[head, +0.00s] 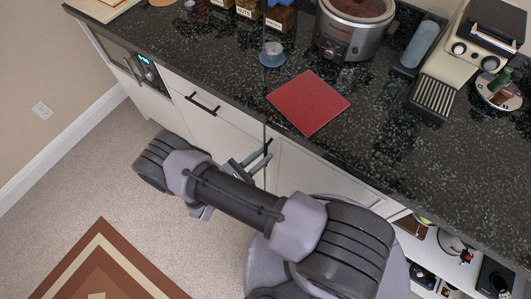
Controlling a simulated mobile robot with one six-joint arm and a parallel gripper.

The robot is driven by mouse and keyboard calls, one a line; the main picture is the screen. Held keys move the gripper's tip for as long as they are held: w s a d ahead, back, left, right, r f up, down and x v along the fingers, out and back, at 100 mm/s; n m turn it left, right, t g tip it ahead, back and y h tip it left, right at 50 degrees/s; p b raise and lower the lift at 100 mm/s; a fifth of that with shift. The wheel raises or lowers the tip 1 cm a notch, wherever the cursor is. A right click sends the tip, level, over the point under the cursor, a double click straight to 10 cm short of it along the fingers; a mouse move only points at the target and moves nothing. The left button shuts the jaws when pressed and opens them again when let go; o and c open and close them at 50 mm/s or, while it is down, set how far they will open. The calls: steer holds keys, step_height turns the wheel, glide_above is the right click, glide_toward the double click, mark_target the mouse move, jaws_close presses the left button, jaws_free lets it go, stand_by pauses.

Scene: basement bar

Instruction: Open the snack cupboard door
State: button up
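The white cupboard fronts (222,136) run under the dark speckled counter and look closed. One dark handle (268,146) is on the front by my gripper, near a vertical seam. No label shows which front is the snack cupboard. My gripper (262,160) is at the front by this handle, with its two grey fingers apart and nothing visibly held. The fingertips are very close to the handle; I cannot tell whether they touch or straddle it. My arm hides much of the lower fronts.
Another dark handle (202,103) is on the white front to the left, beside a built-in appliance (128,66). Open shelves (428,262) are at lower right. Carpet at left is clear.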

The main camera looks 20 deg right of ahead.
steer(key=shift+x, duration=0.8)
jaws_close()
stand_by(0.9)
